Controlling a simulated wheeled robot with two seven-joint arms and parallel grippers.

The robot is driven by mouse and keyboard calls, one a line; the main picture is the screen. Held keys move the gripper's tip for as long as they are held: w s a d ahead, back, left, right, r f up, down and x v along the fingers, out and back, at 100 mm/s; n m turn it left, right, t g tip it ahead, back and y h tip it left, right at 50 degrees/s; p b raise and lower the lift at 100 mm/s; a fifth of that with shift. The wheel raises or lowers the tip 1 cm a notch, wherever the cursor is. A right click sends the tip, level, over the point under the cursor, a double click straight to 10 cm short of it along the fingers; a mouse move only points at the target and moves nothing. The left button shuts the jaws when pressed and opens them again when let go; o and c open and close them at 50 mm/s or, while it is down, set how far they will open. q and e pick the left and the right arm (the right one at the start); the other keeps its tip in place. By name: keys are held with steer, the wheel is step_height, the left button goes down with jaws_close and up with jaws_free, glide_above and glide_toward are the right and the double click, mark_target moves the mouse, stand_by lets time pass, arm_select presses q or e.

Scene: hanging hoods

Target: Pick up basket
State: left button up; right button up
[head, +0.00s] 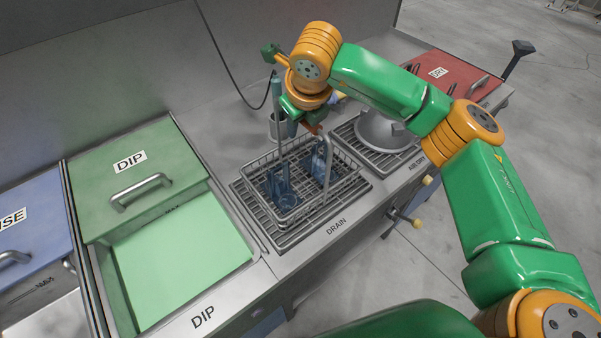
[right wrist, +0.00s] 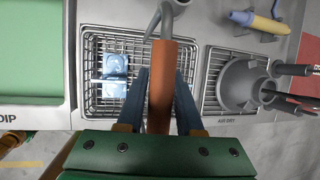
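The wire basket (head: 303,196) stands on the drain grate, with blue parts (head: 281,188) inside it. A tall grey handle rises from it to an orange-brown grip bar, which also shows in the right wrist view (right wrist: 160,85). My right gripper (head: 312,122) is above the basket at the bar. In the right wrist view its two fingers lie along both sides of the bar, with no clear gap. The basket (right wrist: 106,100) shows below and left of the bar in that view. My left gripper is not in view.
The green-lidded DIP tank (head: 195,265) is left of the drain, partly open. A grey round fixture (head: 380,133) stands on the AIR DRY grate at the right. A red lid (head: 455,78) lies beyond it. A black cable hangs behind the basket.

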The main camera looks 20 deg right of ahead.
jaws_close()
steer(key=shift+r, duration=0.15)
stand_by(0.9)
